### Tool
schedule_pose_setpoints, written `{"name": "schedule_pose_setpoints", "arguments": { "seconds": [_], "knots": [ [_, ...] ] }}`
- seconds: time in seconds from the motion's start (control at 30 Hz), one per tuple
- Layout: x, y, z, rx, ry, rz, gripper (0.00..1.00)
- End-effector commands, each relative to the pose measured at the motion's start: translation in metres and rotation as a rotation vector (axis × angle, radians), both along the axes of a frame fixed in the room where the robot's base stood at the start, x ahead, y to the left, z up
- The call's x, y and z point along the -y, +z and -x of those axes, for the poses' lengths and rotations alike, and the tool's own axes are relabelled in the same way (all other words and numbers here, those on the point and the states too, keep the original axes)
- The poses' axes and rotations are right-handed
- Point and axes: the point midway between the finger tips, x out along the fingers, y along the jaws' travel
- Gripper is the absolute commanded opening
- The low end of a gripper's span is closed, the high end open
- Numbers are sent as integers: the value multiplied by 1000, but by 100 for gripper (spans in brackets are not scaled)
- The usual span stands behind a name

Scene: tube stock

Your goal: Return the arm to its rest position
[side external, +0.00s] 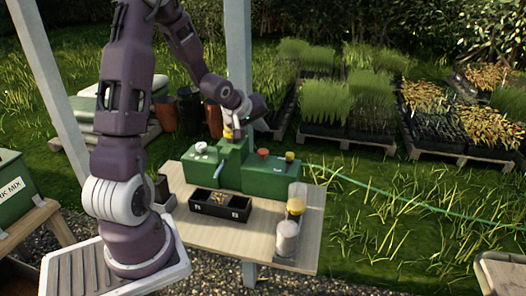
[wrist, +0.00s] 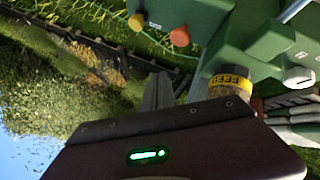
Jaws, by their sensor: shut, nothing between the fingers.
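My gripper (wrist: 158,90) shows in the wrist view as grey fingers close together, with nothing seen between them. In the side view my wrist (side external: 236,112) is raised over the back of the green machine (side external: 272,178), and the fingers are too small to make out. A cylinder with a yellow band (wrist: 230,84) is close beside my gripper in the wrist view; I cannot tell if they touch. The arm is bent and reaches out over the wooden table (side external: 188,232).
The machine carries an orange knob (side external: 263,153), a yellow knob (side external: 289,156) and a white knob (side external: 201,147). A black two-part tray (side external: 238,213) holds some material in front. Containers with yellow (side external: 296,206) and whitish (side external: 287,240) contents stand at the right. A post (side external: 238,45) rises behind.

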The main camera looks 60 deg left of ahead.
Motion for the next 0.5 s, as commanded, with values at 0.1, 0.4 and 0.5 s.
{"name": "schedule_pose_setpoints", "arguments": {
  "seconds": [0.1, 0.4, 0.5],
  "knots": [
    [0, 0, 0, 0, 0, 0, 0],
    [13, 12, 1, -27, -40, -35, 0],
    [61, 50, 15, -124, -176, -148, 0]
  ]
}}
